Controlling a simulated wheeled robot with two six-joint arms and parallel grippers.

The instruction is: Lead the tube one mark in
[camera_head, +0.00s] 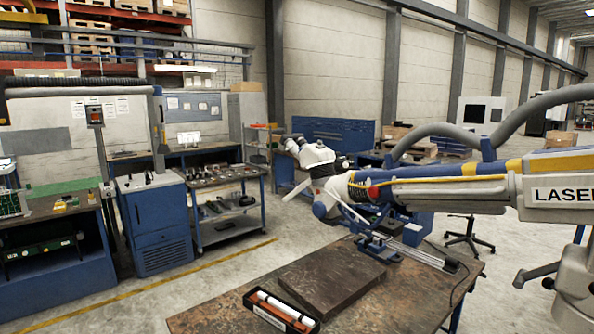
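A small blue and grey fixture (377,245) stands on the brown-topped table (410,297). A short silver cylinder (413,234) sits upright beside it, and a light rail (425,257) runs right to a dark end piece (453,266). I cannot tell which part is the tube, and no marks are legible. A long arm lettered LASER (470,185) comes in from the right, and its white and blue head (325,170) hangs above and behind the fixture. Neither of my grippers can be made out.
A dark flat slab (332,278) lies on the table. In front of it is a black tray (262,314) with white and orange rod-like items. The table's front right is bare. Blue-framed benches (215,174) and a blue cabinet (157,222) stand at left, across open floor.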

